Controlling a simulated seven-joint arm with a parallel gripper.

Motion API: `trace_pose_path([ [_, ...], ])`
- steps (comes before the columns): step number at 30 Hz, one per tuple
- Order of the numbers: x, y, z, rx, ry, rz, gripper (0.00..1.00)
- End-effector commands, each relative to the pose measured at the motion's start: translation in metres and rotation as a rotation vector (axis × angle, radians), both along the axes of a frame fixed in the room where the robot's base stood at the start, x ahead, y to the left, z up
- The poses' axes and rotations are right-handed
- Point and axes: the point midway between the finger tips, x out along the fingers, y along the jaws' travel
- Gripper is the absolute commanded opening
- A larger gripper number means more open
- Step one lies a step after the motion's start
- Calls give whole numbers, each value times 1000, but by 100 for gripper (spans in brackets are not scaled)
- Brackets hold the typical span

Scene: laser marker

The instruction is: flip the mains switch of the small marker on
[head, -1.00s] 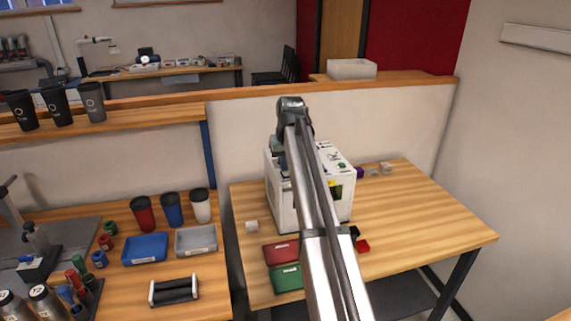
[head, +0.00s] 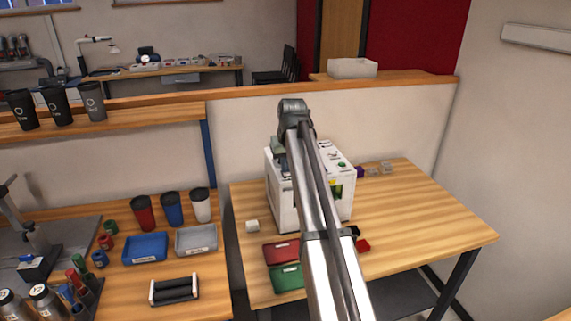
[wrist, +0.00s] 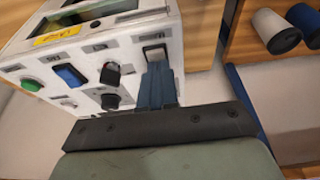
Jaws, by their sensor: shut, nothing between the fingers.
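The small marker is a white box (head: 285,208) on the right-hand table in the head view, partly covered by my arm. In the wrist view its panel (wrist: 130,50) faces me, tilted in the picture. A small switch with a pale face and dark surround (wrist: 154,53) sits at the panel's right end, under a label; I cannot read its position. My gripper (wrist: 156,70) has its blue fingers together, tips just at this switch's lower edge in the picture. I cannot tell whether they touch it. The fingers are hidden in the head view.
The panel also carries a green button (wrist: 31,84), a blue switch (wrist: 70,75) and black knobs (wrist: 110,73). Red (head: 281,252) and green (head: 287,278) trays lie in front of the marker. The table's right side is mostly clear.

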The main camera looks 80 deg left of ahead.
Motion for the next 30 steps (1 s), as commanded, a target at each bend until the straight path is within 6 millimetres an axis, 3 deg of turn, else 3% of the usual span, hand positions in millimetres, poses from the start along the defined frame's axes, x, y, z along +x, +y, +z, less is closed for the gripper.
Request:
trace_pose_path([
  [1,0,-10,-12,-32,0,-1,0],
  [8,0,-13,-2,-27,-1,-1,0],
  [14,0,-17,33,-5,-1,0,0],
  [24,0,-42,96,1,-1,0,0],
  [30,-1,-52,119,2,0,0,0],
])
